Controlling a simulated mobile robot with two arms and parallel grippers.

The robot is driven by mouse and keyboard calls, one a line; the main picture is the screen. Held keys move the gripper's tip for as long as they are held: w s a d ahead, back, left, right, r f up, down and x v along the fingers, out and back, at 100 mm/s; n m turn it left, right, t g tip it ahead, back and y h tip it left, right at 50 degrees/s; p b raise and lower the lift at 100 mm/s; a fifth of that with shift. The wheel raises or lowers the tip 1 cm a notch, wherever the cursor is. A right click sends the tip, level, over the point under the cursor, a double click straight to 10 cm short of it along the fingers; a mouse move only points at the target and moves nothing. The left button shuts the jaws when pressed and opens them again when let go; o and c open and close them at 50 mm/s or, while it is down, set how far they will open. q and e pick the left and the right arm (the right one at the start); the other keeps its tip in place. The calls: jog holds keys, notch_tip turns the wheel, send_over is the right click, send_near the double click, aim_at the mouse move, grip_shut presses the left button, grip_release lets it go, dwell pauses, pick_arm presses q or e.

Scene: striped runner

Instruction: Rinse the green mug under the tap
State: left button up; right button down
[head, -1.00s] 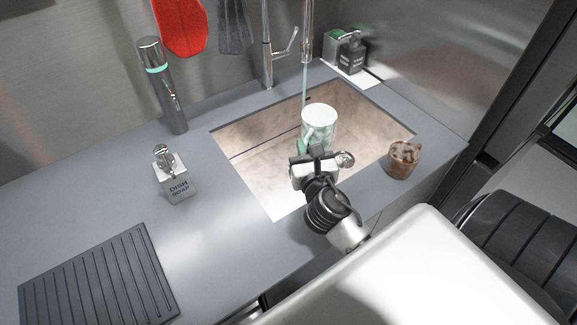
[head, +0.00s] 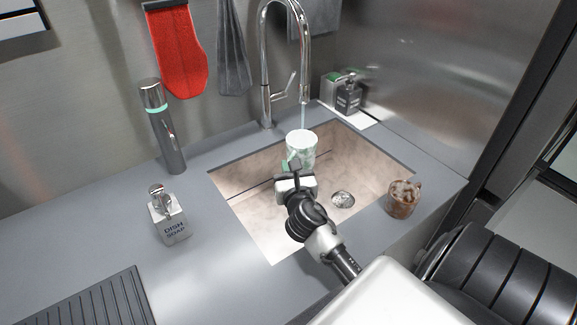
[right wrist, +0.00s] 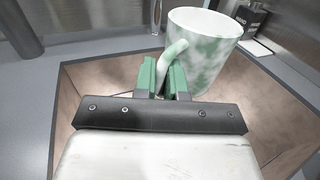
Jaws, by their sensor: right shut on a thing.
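The green mug (head: 301,148), white with green patches, is held upright over the sink (head: 250,196), beneath the tap (head: 285,60). My right gripper (head: 297,178) is shut on the mug's handle. In the right wrist view the green finger pads (right wrist: 166,78) close on the handle and the mug (right wrist: 203,50) is beyond them. My left gripper is not in view.
A brown mug (head: 403,198) stands on the counter right of the sink. A dish soap bottle (head: 168,217), a steel flask (head: 163,128) and a ribbed drain mat (head: 92,302) are at left. A dark dispenser (head: 348,96) stands behind. A red mitt (head: 178,52) hangs on the wall.

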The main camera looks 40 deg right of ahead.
aim_at(290, 151)
jog(key=w+d, duration=0.1)
jog(key=w+d+f+b, duration=0.1)
jog(key=w+d, duration=0.1)
jog(key=shift+w+b, duration=0.1)
jog(key=shift+b, duration=0.2)
jog(key=shift+w+d+f, duration=0.15)
jog(key=shift+w+d, duration=0.55)
jog(key=shift+w, duration=0.1)
jog(key=shift+w+d+f, duration=0.15)
jog(key=shift+w+d, duration=0.55)
jog(key=shift+w, duration=0.05)
jog(key=shift+s+d, duration=0.45)
jog(key=shift+w+a, duration=0.1)
jog(key=shift+w, duration=0.05)
jog(key=shift+w+a, duration=0.3)
jog(key=shift+a, duration=0.05)
